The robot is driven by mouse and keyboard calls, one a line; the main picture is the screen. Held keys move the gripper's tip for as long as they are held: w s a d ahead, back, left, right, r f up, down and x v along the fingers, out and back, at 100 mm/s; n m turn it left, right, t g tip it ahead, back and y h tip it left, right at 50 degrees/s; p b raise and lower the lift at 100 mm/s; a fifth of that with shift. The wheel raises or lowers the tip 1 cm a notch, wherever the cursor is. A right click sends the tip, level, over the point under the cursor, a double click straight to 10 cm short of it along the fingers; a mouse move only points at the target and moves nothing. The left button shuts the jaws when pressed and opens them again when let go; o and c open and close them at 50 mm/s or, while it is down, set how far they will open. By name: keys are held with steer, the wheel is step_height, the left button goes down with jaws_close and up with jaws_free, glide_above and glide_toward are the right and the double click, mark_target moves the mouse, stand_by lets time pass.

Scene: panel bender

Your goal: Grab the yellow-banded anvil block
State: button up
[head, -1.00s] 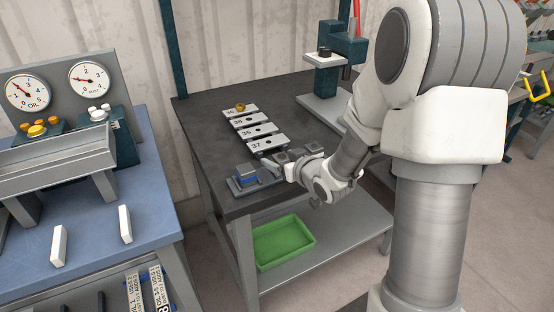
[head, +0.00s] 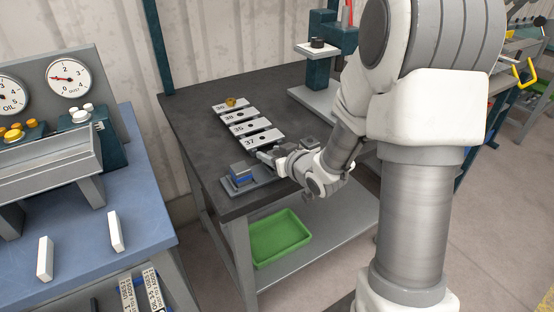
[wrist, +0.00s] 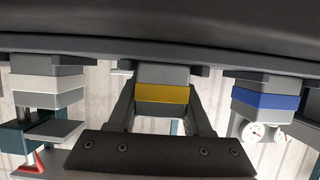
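The yellow-banded anvil block (wrist: 162,94) is in the middle of the wrist view, dark grey with a yellow stripe. It stands in a row between a white-banded block (wrist: 48,84) and a blue-banded block (wrist: 265,100). My gripper (wrist: 162,100) has one finger on either side of the yellow-banded block; the fingers look open, and contact is hard to make out. In the head view my gripper (head: 268,156) is low over the dark table beside the blue-banded block (head: 242,172), and my gripper and wrist hide the yellow-banded block.
The dark table (head: 190,125) carries numbered plates (head: 245,128) behind my gripper and a green press (head: 333,40) at the back. A green bin (head: 280,238) is on the shelf below. A blue bench (head: 85,220) with gauges stands at left. The table's left part is clear.

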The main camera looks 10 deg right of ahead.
jaws_close()
steer(key=shift+r, duration=0.1)
